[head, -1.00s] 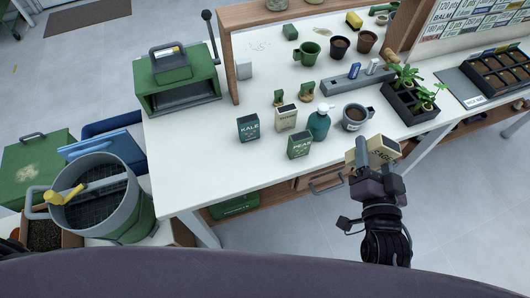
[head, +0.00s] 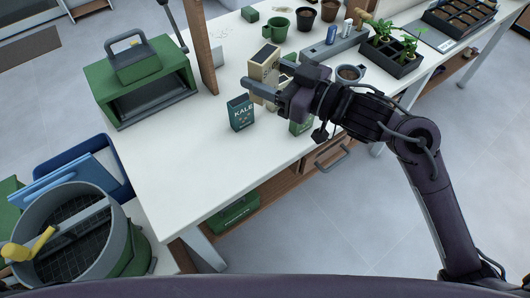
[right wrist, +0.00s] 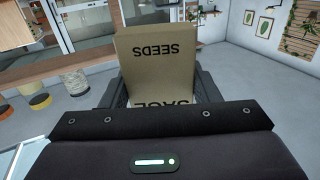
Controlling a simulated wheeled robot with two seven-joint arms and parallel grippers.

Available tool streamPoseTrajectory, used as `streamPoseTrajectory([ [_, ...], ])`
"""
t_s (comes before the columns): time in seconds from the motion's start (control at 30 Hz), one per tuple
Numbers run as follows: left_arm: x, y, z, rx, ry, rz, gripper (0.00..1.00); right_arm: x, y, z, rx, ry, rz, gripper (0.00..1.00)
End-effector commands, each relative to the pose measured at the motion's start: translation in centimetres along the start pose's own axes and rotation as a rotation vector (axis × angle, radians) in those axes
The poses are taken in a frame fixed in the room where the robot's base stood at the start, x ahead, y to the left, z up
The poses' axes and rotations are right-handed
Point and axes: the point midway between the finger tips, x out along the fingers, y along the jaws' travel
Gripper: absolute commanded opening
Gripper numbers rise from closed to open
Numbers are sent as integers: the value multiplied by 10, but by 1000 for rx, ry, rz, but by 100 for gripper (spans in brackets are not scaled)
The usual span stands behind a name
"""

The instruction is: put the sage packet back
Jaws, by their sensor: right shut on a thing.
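The dark teal kale packet (head: 241,113) stands on the bench just below and left of the gripper. A green packet (head: 300,127) shows partly under my wrist. My arm hides what stands behind it. My left gripper is not in view.
A green box with a handle (head: 140,75) stands at the bench's left, beside a wooden post (head: 203,45). A grey mug (head: 349,75), seedling tray (head: 392,60) and green cup (head: 278,27) stand beyond my arm. The front left of the bench (head: 180,165) is bare.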

Motion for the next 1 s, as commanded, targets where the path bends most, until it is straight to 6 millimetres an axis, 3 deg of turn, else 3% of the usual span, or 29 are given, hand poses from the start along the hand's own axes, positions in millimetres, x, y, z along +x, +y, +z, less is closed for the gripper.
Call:
streamPoseTrajectory([
  [0.5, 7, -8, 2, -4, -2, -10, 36, 0, 1, 124, 0, -2, -4, 34],
  [1.0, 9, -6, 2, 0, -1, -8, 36, 1, 2, 189, -2, 0, -4, 34],
])
